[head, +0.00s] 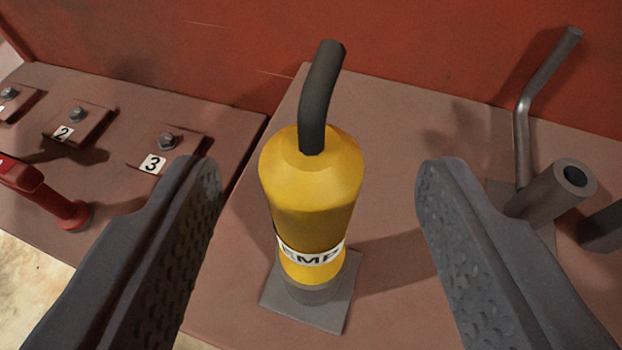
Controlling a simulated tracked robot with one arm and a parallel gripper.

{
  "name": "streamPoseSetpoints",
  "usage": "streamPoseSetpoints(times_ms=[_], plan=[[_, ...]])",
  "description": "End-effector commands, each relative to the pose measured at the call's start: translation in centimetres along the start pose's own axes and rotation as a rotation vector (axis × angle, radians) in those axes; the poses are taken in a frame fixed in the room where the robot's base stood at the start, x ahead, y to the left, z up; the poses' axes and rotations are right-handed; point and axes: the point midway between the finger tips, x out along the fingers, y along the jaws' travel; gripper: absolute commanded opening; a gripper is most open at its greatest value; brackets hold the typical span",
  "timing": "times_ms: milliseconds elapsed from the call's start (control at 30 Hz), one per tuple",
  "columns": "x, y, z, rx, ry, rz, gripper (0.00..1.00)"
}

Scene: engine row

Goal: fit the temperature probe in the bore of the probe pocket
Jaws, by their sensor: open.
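The temperature probe (312,195) is a yellow body with a white label reading "EMP" in part and a dark bent cable at its top. It stands upright in a grey holder on a square base plate (336,308). My gripper (320,200) is open, with one dark textured finger on each side of the probe and a gap on both sides. A grey tube with an open round bore (573,176), which looks like the probe pocket, leans at the right, beyond my right finger. Its lower part is partly hidden by that finger.
A thin bent grey rod (540,85) rises behind the tube. A dark block (602,230) is at the right edge. At left are numbered bolted plates (170,148) and a red handle (50,200). A red wall (420,55) stands behind.

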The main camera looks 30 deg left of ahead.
Motion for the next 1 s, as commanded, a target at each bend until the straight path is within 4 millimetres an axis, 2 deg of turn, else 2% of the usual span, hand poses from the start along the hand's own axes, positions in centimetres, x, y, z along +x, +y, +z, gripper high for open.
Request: streamPoseSetpoints(times_ms=[233,400,667,733,867,1000], plan=[[2.7,-0.2,1.0,-0.001,-0.005,0.001,0.53],[4.5,-0.3,0.7,-0.001,-0.001,-0.001,0.53],[4.9,-0.3,0.7,0.000,-0.002,-0.001,0.53],[4.9,-0.3,0.7,0.000,-0.002,-0.001,0.39],[4.9,-0.3,0.7,-0.001,-0.002,-0.001,0.03],[4.8,-0.3,0.7,-0.001,-0.002,-0.001,0.03]])
